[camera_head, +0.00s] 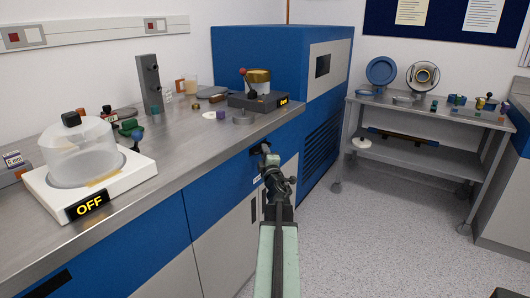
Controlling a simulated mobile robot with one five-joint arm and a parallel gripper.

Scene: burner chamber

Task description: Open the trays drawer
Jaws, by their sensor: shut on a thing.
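A blue drawer front (232,176) sits under the right end of the steel worktop, above pale cabinet doors. A dark handle (258,149) is on the blue front, partly hidden by my gripper. A small white label on the front is partly covered and too small to read. My gripper (266,155) is at the handle and shut on it. My arm reaches up from the bottom of the view. I see no clear gap between the drawer front and the cabinet.
The steel worktop (185,135) holds a white device (98,187) marked OFF, a dark-based device (258,100) and small parts. A large blue cabinet (258,55) stands behind. A grey trolley (425,112) stands at the right. The floor (385,240) between is clear.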

